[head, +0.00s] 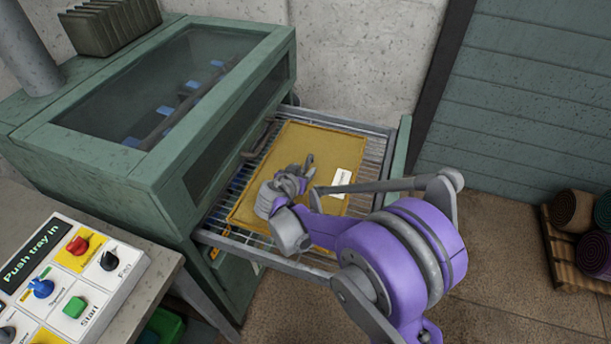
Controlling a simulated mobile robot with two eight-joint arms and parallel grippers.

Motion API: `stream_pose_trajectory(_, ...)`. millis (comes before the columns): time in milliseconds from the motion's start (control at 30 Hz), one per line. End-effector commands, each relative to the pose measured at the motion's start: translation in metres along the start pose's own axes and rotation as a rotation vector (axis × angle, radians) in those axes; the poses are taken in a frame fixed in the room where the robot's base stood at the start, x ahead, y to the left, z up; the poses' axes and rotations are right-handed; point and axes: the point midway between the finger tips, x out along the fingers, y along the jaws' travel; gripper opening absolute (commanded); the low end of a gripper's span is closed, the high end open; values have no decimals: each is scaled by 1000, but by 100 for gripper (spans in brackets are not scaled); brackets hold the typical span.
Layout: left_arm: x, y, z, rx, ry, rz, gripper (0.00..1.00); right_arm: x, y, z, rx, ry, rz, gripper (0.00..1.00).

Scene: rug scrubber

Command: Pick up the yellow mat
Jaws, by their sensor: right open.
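The yellow mat (312,150) lies flat on the wire rack of a pulled-out tray (372,152) at the side of the green machine. A white label (341,183) is on the mat's right part. My right gripper (309,165) is over the middle of the mat, with its arm coming in from the lower right. It is open and holds nothing. I cannot tell whether its fingers touch the mat. My arm hides the mat's lower right part. My left gripper is not in view.
The green machine (130,165) with a glass lid stands at left. A control panel (70,270) with coloured knobs and the words "Push tray in" is at lower left. Rolled rugs (573,209) lie on a wooden pallet at right. The floor between is clear.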

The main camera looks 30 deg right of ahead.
Motion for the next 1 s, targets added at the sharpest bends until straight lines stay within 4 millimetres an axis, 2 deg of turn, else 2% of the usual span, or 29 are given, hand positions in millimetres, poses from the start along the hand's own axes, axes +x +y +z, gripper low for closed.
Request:
stream_pose_trajectory(33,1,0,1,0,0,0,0,10,-1,1,1,0,2,55)
stream_pose_trajectory(200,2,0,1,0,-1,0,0,32,-1,2,0,1,2,55)
stream_pose_trajectory(500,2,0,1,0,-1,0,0,36,-2,1,0,0,-1,55)
stream_pose_trajectory(567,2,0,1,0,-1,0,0,36,-2,1,0,0,-1,46)
stream_pose_trajectory(800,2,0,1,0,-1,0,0,36,-2,1,0,0,0,3)
stream_pose_trajectory(833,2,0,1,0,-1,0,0,36,-2,1,0,0,-1,0)
stream_pose_trajectory(1000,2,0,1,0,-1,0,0,36,-2,1,0,0,-1,0)
